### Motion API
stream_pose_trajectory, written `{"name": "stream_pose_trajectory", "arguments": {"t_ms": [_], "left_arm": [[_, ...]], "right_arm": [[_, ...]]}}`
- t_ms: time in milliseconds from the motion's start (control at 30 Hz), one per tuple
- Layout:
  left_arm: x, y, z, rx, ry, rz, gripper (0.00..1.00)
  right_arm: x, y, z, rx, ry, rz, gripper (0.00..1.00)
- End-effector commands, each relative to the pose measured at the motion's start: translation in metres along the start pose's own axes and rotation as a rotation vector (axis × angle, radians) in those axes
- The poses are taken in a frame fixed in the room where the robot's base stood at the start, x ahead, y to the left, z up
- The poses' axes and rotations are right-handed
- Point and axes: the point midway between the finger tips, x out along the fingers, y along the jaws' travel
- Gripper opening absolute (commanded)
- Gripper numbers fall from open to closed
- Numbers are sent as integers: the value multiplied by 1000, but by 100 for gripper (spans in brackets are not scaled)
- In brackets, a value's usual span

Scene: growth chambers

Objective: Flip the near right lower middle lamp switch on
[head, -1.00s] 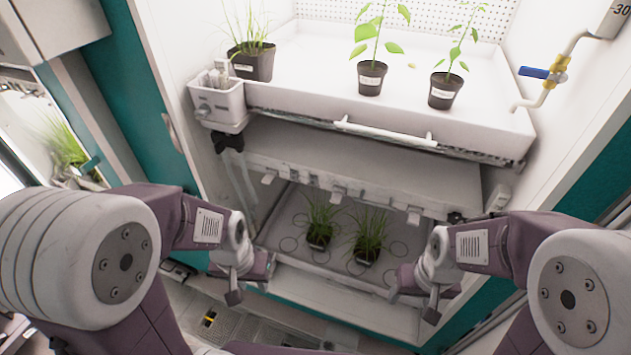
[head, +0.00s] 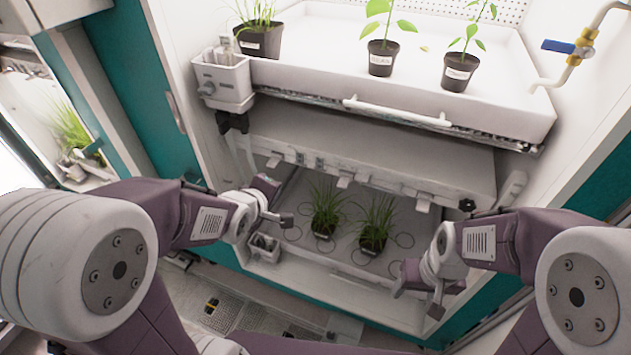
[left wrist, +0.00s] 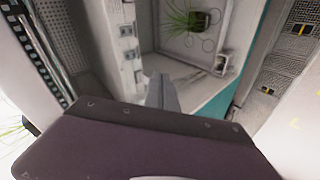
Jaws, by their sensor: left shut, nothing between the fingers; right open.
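The lamp panel (head: 360,148) hangs below the upper tray. Its front edge carries small grey switches (head: 319,162) and white tabs (head: 343,180). In the left wrist view, several square switches (left wrist: 127,56) run along a white strip left of the fingers. I cannot tell their on or off positions. My left gripper (head: 284,220) is shut and empty, below the left part of the panel edge and apart from it; its fingers also show in the left wrist view (left wrist: 163,90). My right gripper (head: 435,303) is open and empty, below the panel's right end.
Two grass pots (head: 325,220) stand on the lower tray (head: 400,225), with a small box (head: 264,247) at its left. The upper tray (head: 500,100) holds potted plants above a white handle (head: 395,112). A blue-handled valve (head: 560,46) is at upper right.

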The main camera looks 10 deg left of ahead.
Motion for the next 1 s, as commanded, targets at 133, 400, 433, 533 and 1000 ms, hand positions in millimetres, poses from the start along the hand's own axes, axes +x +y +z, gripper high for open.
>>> {"name": "stream_pose_trajectory", "arguments": {"t_ms": [133,400,433,533,1000], "left_arm": [[32,16,17,-258,-13,329,0],[48,5,45,-291,-64,564,0],[50,2,46,-289,-63,570,0],[55,-6,49,-287,-59,582,0],[57,-8,50,-286,-57,582,0]], "right_arm": [[92,2,10,0,-2,0,61],[187,4,20,0,-1,0,61],[193,4,21,0,-1,0,61],[208,4,22,0,-1,0,61],[212,4,22,0,-1,0,61]]}}
